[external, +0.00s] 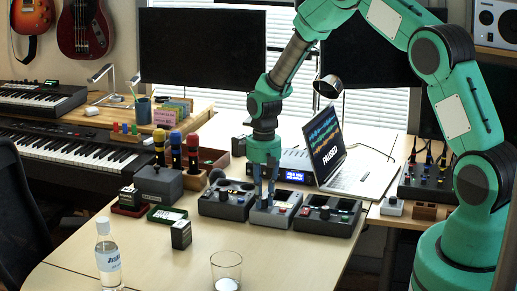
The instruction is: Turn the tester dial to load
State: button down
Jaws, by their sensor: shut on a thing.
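Three small control boxes stand side by side on the desk: a dark left one (222,208), a grey-blue middle one (272,220), and a dark right one (322,226). My gripper (265,202) points straight down onto the top of the middle box, which I take to be the tester. It is shut on a small part there, most likely the dial. The fingers hide the dial, so its marks and setting cannot be read.
A laptop (360,176) stands open behind the boxes. A glass (226,270), a clear bottle (108,255) and a small dark box (181,234) stand at the front left. A grey case (158,185) stands further back.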

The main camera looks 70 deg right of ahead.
aim_at(263, 196)
jog(key=m, duration=0.2)
jog(key=m+p, duration=0.1)
jog(key=m, duration=0.3)
jog(key=shift+w+d+r, duration=0.15)
jog(key=shift+w+r, duration=0.1)
jog(key=m+p, duration=0.1)
jog(key=m, duration=0.5)
jog(key=shift+d+m, duration=0.15)
jog(key=shift+m, duration=0.25)
jog(key=c, duration=1.7)
grip_release()
jog(key=shift+d, duration=0.1)
jog(key=shift+o, duration=0.8)
jog(key=shift+s+a+f, duration=0.15)
jog(key=shift+s+a, duration=0.05)
notch_tip(263, 196, up, 12)
jog(key=shift+s, duration=0.1)
